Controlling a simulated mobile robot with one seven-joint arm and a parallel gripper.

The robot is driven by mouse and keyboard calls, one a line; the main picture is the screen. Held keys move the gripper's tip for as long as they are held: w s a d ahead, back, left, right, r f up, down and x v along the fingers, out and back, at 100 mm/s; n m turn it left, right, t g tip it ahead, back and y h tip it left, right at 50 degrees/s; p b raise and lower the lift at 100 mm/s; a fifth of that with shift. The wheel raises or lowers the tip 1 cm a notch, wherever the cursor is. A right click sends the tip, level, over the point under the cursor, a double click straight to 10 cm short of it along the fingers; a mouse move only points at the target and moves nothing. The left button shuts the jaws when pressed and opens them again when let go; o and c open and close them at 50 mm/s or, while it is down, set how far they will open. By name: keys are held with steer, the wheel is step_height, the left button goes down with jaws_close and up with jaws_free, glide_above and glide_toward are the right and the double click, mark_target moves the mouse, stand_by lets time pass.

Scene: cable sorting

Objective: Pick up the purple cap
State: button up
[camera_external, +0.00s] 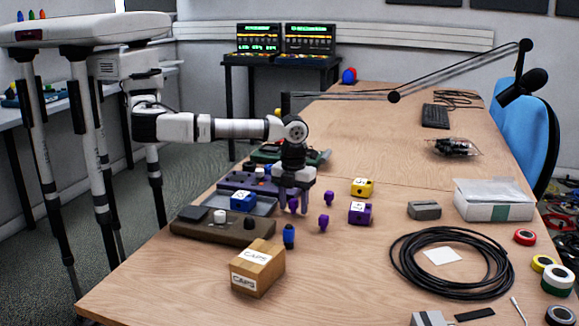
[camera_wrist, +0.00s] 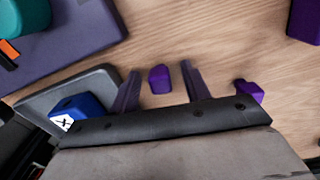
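My gripper (camera_external: 292,205) is low over the wooden table, fingers pointing down and open. In the wrist view, a purple cap (camera_wrist: 160,80) lies between the two open fingers (camera_wrist: 160,70), with a gap on each side. A second purple cap (camera_wrist: 248,91) is outside the right finger. In the external view, a purple piece (camera_external: 293,204) shows between the fingers, partly hidden. Two more small purple caps stand on the table right of the gripper, one farther back (camera_external: 328,198) and one nearer (camera_external: 323,222).
A purple box (camera_external: 360,213) and a yellow box (camera_external: 362,187) stand to the right. A blue box (camera_external: 243,201) sits in a grey tray to the left. A blue cap (camera_external: 289,236) and a cardboard CAPS box (camera_external: 258,270) are in front. A black cable coil (camera_external: 405,265) lies right.

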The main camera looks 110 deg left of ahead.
jaws_close()
steer(key=shift+r, duration=0.1)
